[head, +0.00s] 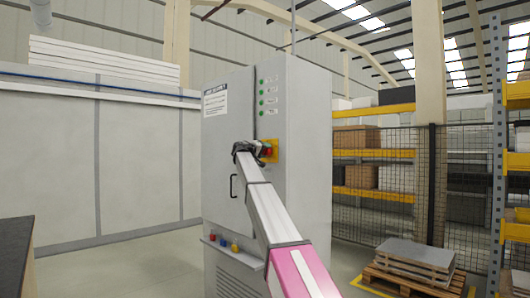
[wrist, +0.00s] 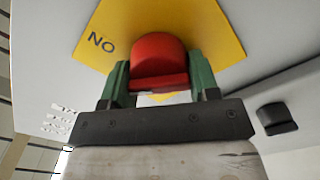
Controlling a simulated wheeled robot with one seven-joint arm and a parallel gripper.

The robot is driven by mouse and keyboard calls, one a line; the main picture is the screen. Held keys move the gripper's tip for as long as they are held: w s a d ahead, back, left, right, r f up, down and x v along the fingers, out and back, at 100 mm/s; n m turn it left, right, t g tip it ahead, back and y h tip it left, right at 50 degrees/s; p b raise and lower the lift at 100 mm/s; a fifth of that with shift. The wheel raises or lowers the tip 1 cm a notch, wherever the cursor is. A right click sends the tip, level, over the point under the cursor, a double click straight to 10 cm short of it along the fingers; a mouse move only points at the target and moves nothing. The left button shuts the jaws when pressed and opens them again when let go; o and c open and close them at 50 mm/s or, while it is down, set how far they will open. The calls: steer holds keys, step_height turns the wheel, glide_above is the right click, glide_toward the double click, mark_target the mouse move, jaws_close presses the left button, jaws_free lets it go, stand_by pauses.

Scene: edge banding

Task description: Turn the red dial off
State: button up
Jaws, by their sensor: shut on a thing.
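The red dial (head: 266,149) sits on a yellow plate (head: 272,156) on the side of a grey electrical cabinet (head: 309,180). In the wrist view the red dial (wrist: 158,62) stands out from the yellow plate (wrist: 215,25), which carries the letters "NO". My gripper (head: 250,150) is at the dial, with the arm reaching up from the lower right. In the wrist view my gripper's green fingers (wrist: 160,82) lie on either side of the dial and are shut on it. The dial's lower part is hidden by my gripper.
Green indicator lights (head: 262,99) line the cabinet above the dial. A black handle (head: 233,186) is on its left face, with small coloured knobs (head: 222,241) below. A pallet (head: 411,272) and fenced shelving (head: 373,160) stand to the right. A dark worktop edge (head: 15,250) is at lower left.

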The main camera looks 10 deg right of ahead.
steer(key=n, duration=0.6)
steer(key=shift+f+n, duration=0.15)
steer(key=shift+n, duration=0.25)
stand_by(0.3)
steer(key=o, duration=0.9)
steer(key=v, duration=1)
steer(key=shift+s+a, duration=0.2)
steer(key=shift+a, duration=0.15)
